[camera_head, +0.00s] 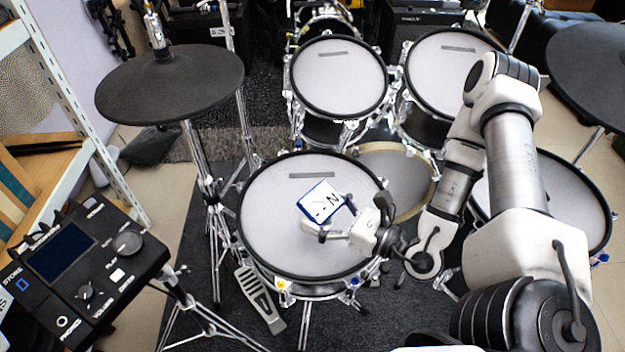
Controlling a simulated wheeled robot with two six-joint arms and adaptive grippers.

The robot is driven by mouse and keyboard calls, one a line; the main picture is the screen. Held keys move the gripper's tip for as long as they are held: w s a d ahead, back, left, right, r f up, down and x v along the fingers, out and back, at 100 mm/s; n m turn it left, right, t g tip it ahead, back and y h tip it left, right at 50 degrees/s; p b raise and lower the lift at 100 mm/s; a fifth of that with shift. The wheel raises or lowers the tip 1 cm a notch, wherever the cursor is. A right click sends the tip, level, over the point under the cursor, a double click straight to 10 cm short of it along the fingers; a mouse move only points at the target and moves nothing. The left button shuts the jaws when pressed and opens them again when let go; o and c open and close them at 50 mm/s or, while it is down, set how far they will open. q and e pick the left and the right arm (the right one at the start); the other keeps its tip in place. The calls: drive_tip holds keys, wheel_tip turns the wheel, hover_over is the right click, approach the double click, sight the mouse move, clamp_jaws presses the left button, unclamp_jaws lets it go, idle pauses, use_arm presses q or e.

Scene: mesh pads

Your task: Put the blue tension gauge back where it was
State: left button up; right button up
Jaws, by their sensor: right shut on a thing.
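The blue tension gauge (318,200) shows as a small blue-edged block with a white face and dark marks. It is over the white mesh pad of the near drum (270,225), right of the pad's middle. My right gripper (335,218) reaches in from the right and is shut on the gauge, with a finger on either side of it. I cannot tell whether the gauge touches the pad or hangs just above it. My left gripper is not in view.
A drum module (75,265) stands at the lower left. A black cymbal pad (170,85) is at the upper left. Two mesh toms (338,78) stand behind the near drum. Another pad (570,205) is at the right, partly behind my arm. The near drum's left side is clear.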

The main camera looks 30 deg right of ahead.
drive_tip(key=shift+w+d+f+b, duration=0.25)
drive_tip(key=shift+w+d+b, duration=0.05)
drive_tip(key=shift+w, duration=0.15)
drive_tip(key=shift+w+d+f+b, duration=0.2)
drive_tip(key=shift+w+d+b, duration=0.1)
drive_tip(key=shift+w, duration=0.15)
drive_tip(key=w+d+f, duration=0.1)
drive_tip(key=w+d, duration=0.1)
drive_tip(key=w, duration=0.1)
drive_tip(key=w+d+f+b, duration=0.1)
drive_tip(key=w+d+f, duration=0.1)
drive_tip(key=w, duration=0.2)
drive_tip(key=w+d+f+b, duration=0.1)
drive_tip(key=w, duration=0.2)
drive_tip(key=shift+w+d+f, duration=0.15)
drive_tip(key=shift+w+d, duration=0.25)
use_arm(q)
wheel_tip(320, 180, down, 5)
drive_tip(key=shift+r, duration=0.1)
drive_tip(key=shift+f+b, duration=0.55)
drive_tip(key=shift+b, duration=0.1)
use_arm(e)
drive_tip(key=shift+f, duration=0.4)
